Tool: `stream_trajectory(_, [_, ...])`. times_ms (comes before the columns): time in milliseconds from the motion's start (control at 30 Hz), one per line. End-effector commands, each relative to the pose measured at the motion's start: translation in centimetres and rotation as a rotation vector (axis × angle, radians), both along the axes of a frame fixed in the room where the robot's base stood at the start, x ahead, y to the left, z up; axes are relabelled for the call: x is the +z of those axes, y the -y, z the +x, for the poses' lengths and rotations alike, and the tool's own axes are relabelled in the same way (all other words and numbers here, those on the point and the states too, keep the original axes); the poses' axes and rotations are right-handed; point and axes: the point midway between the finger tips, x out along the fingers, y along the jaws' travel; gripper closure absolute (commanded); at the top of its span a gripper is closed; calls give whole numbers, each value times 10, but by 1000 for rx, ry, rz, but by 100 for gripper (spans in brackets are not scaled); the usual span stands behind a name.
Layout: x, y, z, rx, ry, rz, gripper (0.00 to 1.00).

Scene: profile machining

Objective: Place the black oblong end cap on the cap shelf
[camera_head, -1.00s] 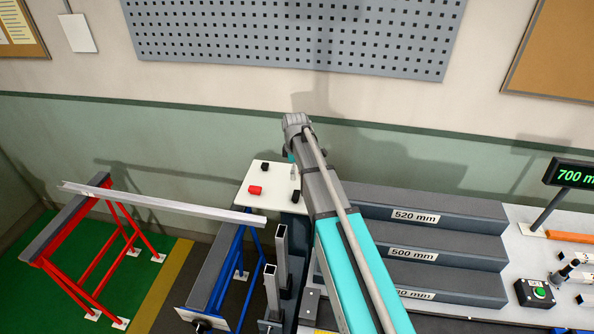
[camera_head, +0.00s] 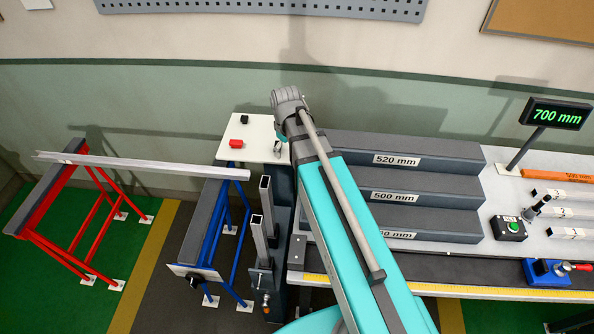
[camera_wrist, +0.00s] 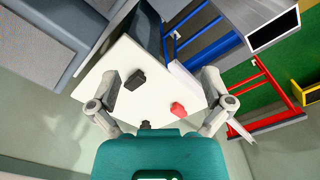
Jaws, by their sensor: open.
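A black oblong cap (camera_wrist: 135,79) lies on a white shelf top (camera_wrist: 100,72) in the wrist view, between my fingers but nearer the left one, with clear gaps. My gripper (camera_wrist: 161,84) is spread wide and empty above the shelf. A second black piece (camera_wrist: 145,125) is partly hidden by my gripper body; it shows at the back of the shelf in the head view (camera_head: 244,119). A red cap (camera_wrist: 177,109) lies to the right; it also shows in the head view (camera_head: 236,143). In the head view my wrist hides most of the gripper and the shelf's right side.
Grey steps labelled 520 mm (camera_head: 396,160) and 500 mm (camera_head: 394,196) stand right of the shelf. Upright metal profiles (camera_head: 258,240) stand in front of it. A long profile (camera_head: 140,165) rests across a red stand (camera_head: 75,225) and a blue stand (camera_head: 230,215) at left.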

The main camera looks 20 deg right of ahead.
Motion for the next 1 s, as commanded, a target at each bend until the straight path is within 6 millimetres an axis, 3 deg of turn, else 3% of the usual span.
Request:
stream_trajectory(33, [0, 1, -25, -73, 0, 0, 0])
stream_trajectory(100, [0, 1, -46, -175, -1, 0, 0])
stream_trajectory(333, [0, 2, -89, -416, -1, 1, 0])
stream_trajectory(500, [0, 2, -97, -479, -1, 1, 0])
stream_trajectory(1000, [0, 2, -96, -481, -1, 1, 0])
